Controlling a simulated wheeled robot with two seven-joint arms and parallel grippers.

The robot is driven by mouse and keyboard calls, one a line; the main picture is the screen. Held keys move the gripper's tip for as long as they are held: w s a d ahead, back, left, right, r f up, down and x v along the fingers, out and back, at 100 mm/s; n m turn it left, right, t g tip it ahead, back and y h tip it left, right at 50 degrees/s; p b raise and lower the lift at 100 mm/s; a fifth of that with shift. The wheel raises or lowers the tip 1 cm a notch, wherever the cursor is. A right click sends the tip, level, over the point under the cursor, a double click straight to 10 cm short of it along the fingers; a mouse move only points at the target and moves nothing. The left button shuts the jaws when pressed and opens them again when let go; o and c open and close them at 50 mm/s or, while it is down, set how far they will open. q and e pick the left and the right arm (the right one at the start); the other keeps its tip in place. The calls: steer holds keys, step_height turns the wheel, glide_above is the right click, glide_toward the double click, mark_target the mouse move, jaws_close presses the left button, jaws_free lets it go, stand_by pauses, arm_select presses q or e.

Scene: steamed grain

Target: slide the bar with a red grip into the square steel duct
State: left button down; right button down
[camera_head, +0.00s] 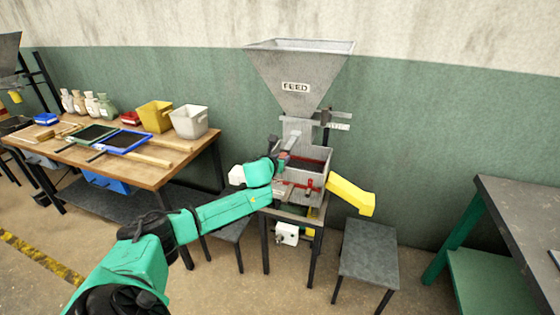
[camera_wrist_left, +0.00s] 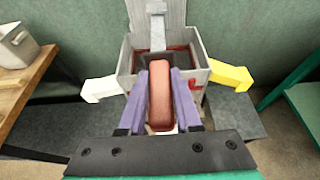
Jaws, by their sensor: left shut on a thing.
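My left gripper (camera_head: 282,157) is in front of the hopper's lower part, shut on the red grip (camera_wrist_left: 160,97) of the bar. In the left wrist view its two purple fingers (camera_wrist_left: 160,100) stand either side of the grip. The grey bar (camera_wrist_left: 157,36) runs from the grip away from me, toward the square steel duct (camera_wrist_left: 174,14) under the hopper; it also shows in the head view (camera_head: 291,143). The duct (camera_head: 298,128) stands upright above an open grey box. I cannot tell whether the bar's far end touches or enters it. My right gripper is not in view.
The grey box (camera_wrist_left: 126,66) below the duct has a yellow spout (camera_head: 350,194) on its right. The FEED hopper (camera_head: 300,72) is above. A wooden table (camera_head: 160,174) with bins stands left; a grey stool (camera_head: 369,250) and dark table (camera_head: 525,205) stand right.

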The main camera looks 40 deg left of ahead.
mark_target(290, 144)
arm_select(q)
steer(key=shift+w+r, duration=0.1)
steer(key=shift+w+a, duration=0.2)
steer(key=shift+w, duration=0.35)
steer(key=shift+w+a, duration=0.2)
steer(key=shift+w, duration=0.35)
steer(key=shift+w+a, duration=0.25)
steer(key=shift+w, duration=0.4)
steer(key=shift+w+a, duration=0.2)
steer(key=shift+w, duration=0.4)
steer(key=shift+b+x, duration=0.45)
steer(key=shift+x, duration=0.35)
steer(key=shift+w+a+r, duration=0.1)
steer(key=shift+w+r, duration=0.15)
steer(key=shift+w, duration=0.25)
steer(key=shift+w+a+f+b, duration=0.15)
steer(key=shift+w+f+b, duration=0.35)
steer(key=shift+b, duration=1.3)
steer(key=shift+w+a+r+b, duration=0.2)
steer(key=shift+w+b, duration=0.2)
steer(key=shift+b, duration=0.2)
steer(key=shift+w+a+r+b, duration=0.2)
steer(key=shift+w+b, duration=0.15)
steer(key=shift+b, duration=0.25)
steer(key=shift+r, duration=0.15)
